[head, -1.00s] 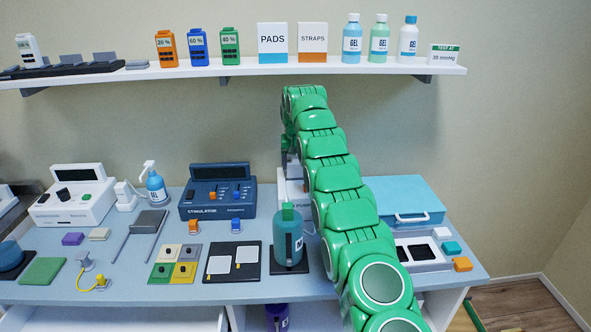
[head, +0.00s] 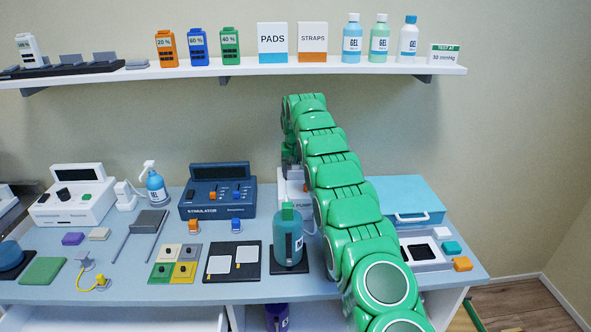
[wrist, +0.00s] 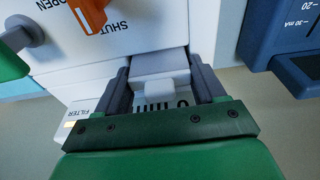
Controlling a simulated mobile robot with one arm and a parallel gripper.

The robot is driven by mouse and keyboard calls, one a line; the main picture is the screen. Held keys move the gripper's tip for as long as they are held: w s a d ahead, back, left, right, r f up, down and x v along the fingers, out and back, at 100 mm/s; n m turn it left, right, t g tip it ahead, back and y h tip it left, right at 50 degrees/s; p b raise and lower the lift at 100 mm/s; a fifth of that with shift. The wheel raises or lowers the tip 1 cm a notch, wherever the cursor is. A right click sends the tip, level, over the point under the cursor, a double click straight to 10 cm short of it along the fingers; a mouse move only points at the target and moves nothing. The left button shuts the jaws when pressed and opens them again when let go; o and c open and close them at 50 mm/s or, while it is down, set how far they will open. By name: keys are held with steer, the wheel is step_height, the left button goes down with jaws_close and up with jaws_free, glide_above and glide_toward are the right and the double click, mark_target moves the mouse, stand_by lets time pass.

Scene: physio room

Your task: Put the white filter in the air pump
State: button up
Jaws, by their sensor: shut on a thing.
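The white air pump (head: 291,188) stands at the back of the bench, mostly hidden behind my arm. Its white face (wrist: 150,30) fills the upper middle of the wrist view, with an orange lever (wrist: 88,14) by the words OPEN and SHUT and a FILTER label (wrist: 80,118) at lower left. My gripper (wrist: 160,70) has its two grey fingers shut on the white filter (wrist: 152,86), a block with a small raised tab. The filter is right at the pump's face; I cannot tell how deep it sits. In the head view the fingers are hidden.
A teal bottle (head: 288,240) stands on a dark base in front of the pump. The dark blue stimulator (head: 218,190) is to its left, a blue case (head: 405,194) to its right. The shelf (head: 240,71) runs above my arm.

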steer(key=shift+s+f, duration=0.1)
steer(key=shift+f, duration=0.35)
steer(key=o, duration=1.1)
steer(key=shift+a+f, duration=0.1)
steer(key=shift+f, duration=0.05)
steer(key=shift+a, duration=0.1)
steer(key=shift+a+r, duration=0.15)
steer(key=shift+r, duration=0.4)
steer(key=shift+s+d+r, duration=0.15)
steer(key=shift+r, duration=1)
steer(key=shift+s+d+r, duration=0.1)
steer(key=shift+d+r, duration=0.05)
steer(key=shift+r, duration=0.95)
